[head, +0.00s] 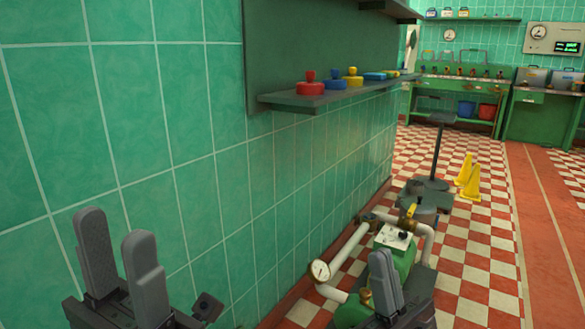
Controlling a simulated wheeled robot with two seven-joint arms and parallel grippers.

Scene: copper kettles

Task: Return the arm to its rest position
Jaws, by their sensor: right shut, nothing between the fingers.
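My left gripper (114,228) is at the lower left of the head view, in front of the green tiled wall. Its two grey fingers point up and stand apart, with nothing visible between them. My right gripper (382,258) is at the bottom, right of centre. Its fingers are together and hold nothing. In the picture it overlaps the green pump unit and its base behind it. The lower parts of both grippers are cut off by the frame's bottom edge.
A dark wall shelf (325,96) carries red, blue and yellow knobbed items. A green pump (395,243) with white pipes and a gauge (320,270) stands low by the wall. Beyond are a stool (437,150), yellow floor signs (470,180) and green benches (460,90). Checkered floor (480,240) lies open at right.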

